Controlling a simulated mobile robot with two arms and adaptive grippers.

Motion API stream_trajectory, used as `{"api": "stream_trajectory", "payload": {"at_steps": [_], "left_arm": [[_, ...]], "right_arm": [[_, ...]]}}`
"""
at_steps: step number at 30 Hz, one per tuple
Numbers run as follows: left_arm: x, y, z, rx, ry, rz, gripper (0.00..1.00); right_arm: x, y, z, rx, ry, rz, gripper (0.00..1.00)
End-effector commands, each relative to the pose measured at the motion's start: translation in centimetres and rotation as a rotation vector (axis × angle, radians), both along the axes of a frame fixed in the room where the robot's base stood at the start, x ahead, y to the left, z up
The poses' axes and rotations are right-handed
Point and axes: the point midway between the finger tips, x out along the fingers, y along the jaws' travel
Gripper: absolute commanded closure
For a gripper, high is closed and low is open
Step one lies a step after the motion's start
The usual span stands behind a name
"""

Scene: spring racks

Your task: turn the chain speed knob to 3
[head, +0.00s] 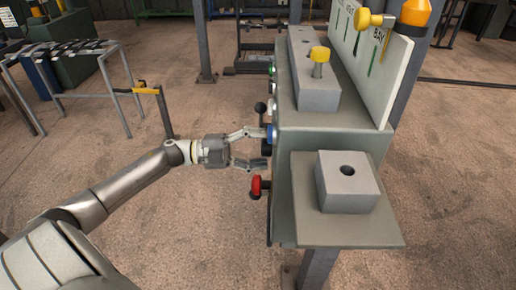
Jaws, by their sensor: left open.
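A grey-green control cabinet (333,141) stands at centre right, seen from its side, with its control face turned left toward my left arm. Small controls stick out from that face: a blue one (270,133), a red knob (257,186) lower down and a black ball-topped lever (260,108) above. I cannot tell which control is the chain speed knob, and no dial marks can be read. My left gripper (262,148) is open at the face, its upper finger by the blue control and its lower finger above the red knob. A dark part between the fingertips is mostly hidden. My right gripper is out of view.
On the cabinet stand a grey block with a yellow-topped pin (320,55), a white sign board (372,60) and a lower shelf (370,228) with a holed grey block (346,182). A metal rack (75,55) stands at upper left.

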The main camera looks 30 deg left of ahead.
Motion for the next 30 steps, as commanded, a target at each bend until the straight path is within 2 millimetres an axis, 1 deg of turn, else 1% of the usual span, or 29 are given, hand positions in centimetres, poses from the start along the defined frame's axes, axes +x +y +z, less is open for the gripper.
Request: {"api": "stream_trajectory", "payload": {"at_steps": [5,8,11,18,22,25,30], "left_arm": [[-0.1,0.1,0.0,-0.001,-0.001,0.0,0.37],[-0.5,0.7,-0.1,-0.001,0.002,0.002,0.37],[-1.3,1.9,-0.2,0.001,0.003,0.002,0.37],[-4.3,6.0,-0.4,0.001,0.004,0.003,0.37],[-5.7,7.9,-0.5,0.001,0.002,0.002,0.37],[-6.4,8.9,-0.5,-0.001,0.002,0.002,0.37],[-7.0,9.7,-0.5,0.0,0.0,0.001,0.37]], "right_arm": [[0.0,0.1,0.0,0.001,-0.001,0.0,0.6],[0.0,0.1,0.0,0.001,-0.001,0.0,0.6],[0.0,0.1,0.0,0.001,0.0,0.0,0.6],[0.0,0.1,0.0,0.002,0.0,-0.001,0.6],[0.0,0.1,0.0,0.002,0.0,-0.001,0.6],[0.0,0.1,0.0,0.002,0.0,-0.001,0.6],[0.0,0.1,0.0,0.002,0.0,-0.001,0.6]]}}
